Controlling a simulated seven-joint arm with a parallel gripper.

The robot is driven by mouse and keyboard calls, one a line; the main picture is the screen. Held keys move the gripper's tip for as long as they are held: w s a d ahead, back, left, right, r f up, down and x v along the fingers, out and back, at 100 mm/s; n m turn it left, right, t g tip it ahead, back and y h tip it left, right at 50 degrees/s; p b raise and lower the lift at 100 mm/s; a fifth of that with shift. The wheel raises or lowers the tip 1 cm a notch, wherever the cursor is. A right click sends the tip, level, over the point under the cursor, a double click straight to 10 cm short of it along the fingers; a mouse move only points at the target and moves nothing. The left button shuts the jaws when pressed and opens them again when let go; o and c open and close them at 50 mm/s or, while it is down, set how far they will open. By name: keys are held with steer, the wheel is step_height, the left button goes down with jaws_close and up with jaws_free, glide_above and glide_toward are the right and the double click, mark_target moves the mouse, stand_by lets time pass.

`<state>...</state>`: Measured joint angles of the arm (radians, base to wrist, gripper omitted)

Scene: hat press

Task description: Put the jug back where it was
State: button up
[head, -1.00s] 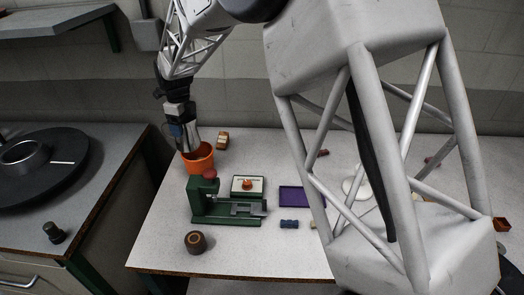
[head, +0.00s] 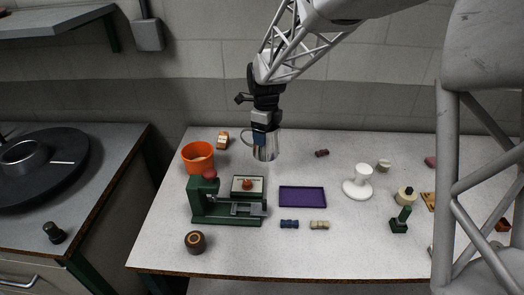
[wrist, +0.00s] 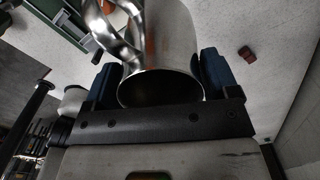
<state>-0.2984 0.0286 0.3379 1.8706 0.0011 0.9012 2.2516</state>
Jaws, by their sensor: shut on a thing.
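The jug (head: 267,149) is a shiny metal vessel with a loop handle on its left side in the head view. My gripper (head: 264,134) is shut on it from above and holds it in the air over the back middle of the table. It looks about upright. In the wrist view the jug (wrist: 172,40) sits between the two blue fingers, with its dark open mouth towards the camera and its handle at the upper left. Where the jug stood before does not show as a mark.
An orange bucket (head: 198,158) stands at the back left of the table, beside a wooden block (head: 223,141). A green press (head: 229,218) and a purple tray (head: 302,197) lie in front. A white stand (head: 358,184) is right. The back middle has bare tabletop.

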mark_target(272, 146)
steer(key=shift+s+d, duration=0.3)
steer(key=shift+d, duration=0.65)
steer(key=shift+s+d+f, duration=0.15)
steer(key=shift+d+f, duration=0.05)
steer(key=shift+d, duration=0.05)
steer(key=shift+f, duration=2.35)
steer(key=shift+a, duration=0.1)
steer(key=w+a+f, duration=0.1)
steer(key=w+a, duration=0.3)
steer(key=w, duration=1.1)
steer(key=shift+w+f, duration=0.2)
steer(key=shift+w, duration=0.1)
steer(key=shift+f, duration=1.8)
